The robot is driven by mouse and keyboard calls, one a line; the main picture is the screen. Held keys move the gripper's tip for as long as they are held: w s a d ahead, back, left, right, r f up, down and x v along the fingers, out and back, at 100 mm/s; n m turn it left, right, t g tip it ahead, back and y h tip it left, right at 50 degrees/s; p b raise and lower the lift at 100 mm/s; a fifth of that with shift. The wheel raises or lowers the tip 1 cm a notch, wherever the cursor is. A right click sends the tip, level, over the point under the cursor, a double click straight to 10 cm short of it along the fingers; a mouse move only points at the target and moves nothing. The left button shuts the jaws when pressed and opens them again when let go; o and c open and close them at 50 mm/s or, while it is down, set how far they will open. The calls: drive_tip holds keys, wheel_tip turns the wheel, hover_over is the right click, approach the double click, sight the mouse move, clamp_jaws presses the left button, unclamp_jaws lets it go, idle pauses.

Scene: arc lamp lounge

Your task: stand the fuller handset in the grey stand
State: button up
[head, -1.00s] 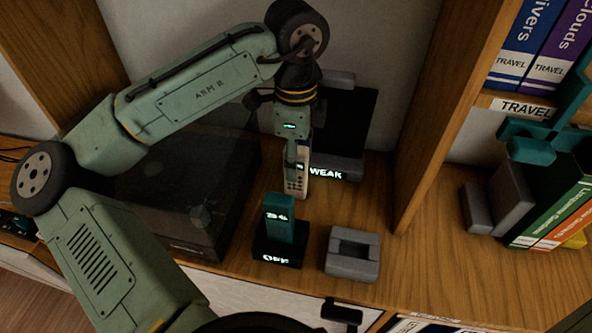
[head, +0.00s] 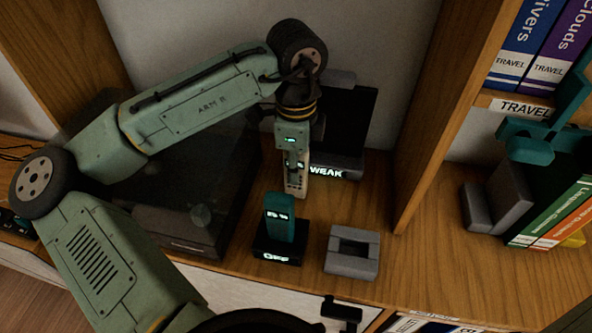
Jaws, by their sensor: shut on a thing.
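A pale handset (head: 296,184) with a small display and buttons stands upright at the middle of the wooden top. My gripper (head: 293,166) comes down from above and is shut on its upper part, hiding its top. Whether its foot touches the wood I cannot tell. A teal handset (head: 279,229) stands in a black stand (head: 277,256) whose front glows "OFF". Its display shows two small light marks, too small to read surely. The grey stand (head: 350,264) is to the right of the black one, with its slot empty.
A black device (head: 345,130) with a grey base lit "WEAK" stands close behind and right of my gripper. A dark glossy box (head: 170,200) is on the left. A wooden divider (head: 440,120) and books (head: 556,212) are on the right. Wood near the grey stand is clear.

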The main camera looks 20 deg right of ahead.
clamp_jaws()
drive_tip(key=shift+r, duration=0.1)
